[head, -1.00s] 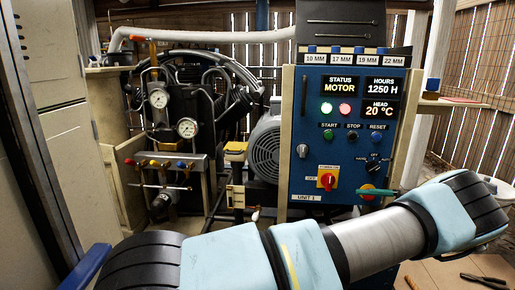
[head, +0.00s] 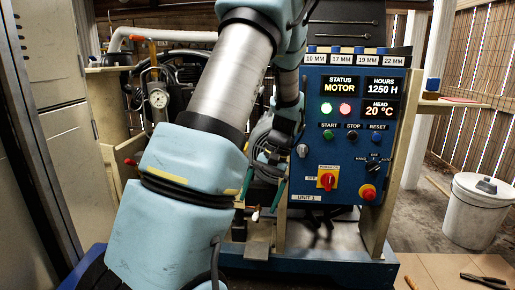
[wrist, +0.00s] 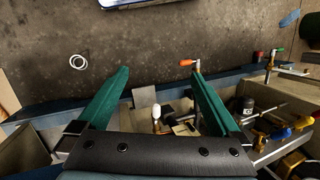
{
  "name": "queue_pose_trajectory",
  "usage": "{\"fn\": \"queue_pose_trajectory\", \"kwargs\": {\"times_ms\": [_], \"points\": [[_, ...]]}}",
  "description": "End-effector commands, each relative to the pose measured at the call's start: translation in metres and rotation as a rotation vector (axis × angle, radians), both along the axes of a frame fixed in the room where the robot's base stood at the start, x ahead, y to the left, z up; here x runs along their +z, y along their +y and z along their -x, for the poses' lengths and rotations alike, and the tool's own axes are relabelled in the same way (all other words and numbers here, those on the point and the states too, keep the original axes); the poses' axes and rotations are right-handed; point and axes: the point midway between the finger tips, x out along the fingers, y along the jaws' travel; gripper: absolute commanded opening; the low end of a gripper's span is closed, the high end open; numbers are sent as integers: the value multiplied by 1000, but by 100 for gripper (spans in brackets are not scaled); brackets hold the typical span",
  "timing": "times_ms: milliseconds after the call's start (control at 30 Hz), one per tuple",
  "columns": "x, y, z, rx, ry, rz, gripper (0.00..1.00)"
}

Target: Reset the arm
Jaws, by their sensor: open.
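My gripper (head: 260,203) has two green fingers and hangs below my raised arm in the head view, left of the blue control panel (head: 309,181). In the wrist view my gripper (wrist: 160,74) is open, with its fingers apart and nothing between their tips. It faces down toward the dark floor (wrist: 150,45) and the machine's lower parts. My pale blue arm hides much of the compressor behind it. One pressure gauge (head: 158,98) still shows to the left of my arm.
The panel carries a red-and-yellow switch (head: 327,180) and a red knob (head: 368,192). A white bucket (head: 473,212) stands on the right, with pliers (head: 484,279) in front. In the wrist view, an orange-handled valve (wrist: 197,68) is close to the right finger. A white ring (wrist: 78,61) lies on the floor.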

Motion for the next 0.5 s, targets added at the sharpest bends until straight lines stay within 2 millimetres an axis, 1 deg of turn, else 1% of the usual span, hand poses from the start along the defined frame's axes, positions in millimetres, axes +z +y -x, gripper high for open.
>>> {"fn": "queue_pose_trajectory", "kwargs": {"times_ms": [33,200,300,500], "points": [[7,12,12,25,-19,55,100],[21,38,50,76,-103,204,100],[28,49,71,100,-160,264,100],[36,66,106,136,-264,331,100]]}}
